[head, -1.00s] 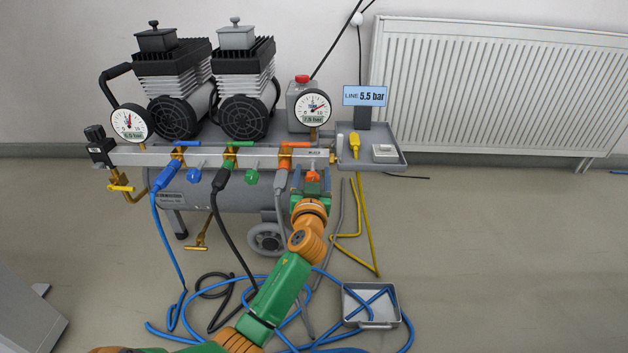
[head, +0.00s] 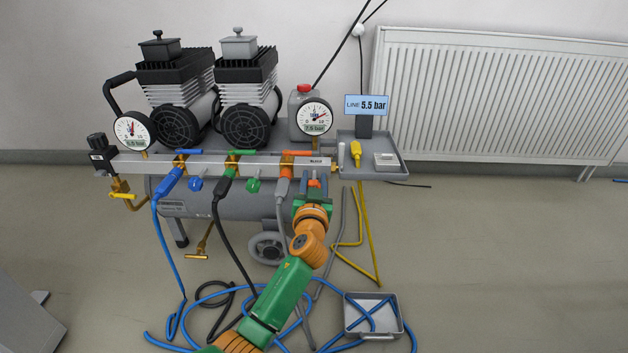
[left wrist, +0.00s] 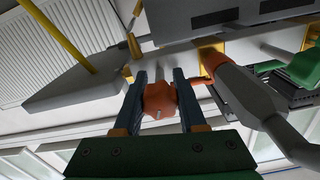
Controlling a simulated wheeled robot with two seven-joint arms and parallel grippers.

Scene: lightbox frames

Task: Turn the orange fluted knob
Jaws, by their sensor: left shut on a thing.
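The orange fluted knob (left wrist: 159,100) sits between the two fingers of my left gripper (left wrist: 158,84) in the left wrist view. The gripper is shut on it, with one finger on each side. In the head view my left gripper (head: 315,186) reaches up to the right end of the metal manifold bar (head: 135,164), below the orange valve handle (head: 298,153). Only a little of the knob (head: 315,183) shows there between the fingers. My right gripper is not in view.
Blue (head: 196,184) and green (head: 253,186) knobs hang along the bar to the left, beside several hoses. A round gauge (head: 314,116) and a sign reading LINE 5.5 bar (head: 367,105) stand above. A grey shelf tray (head: 396,174) is close on the right.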

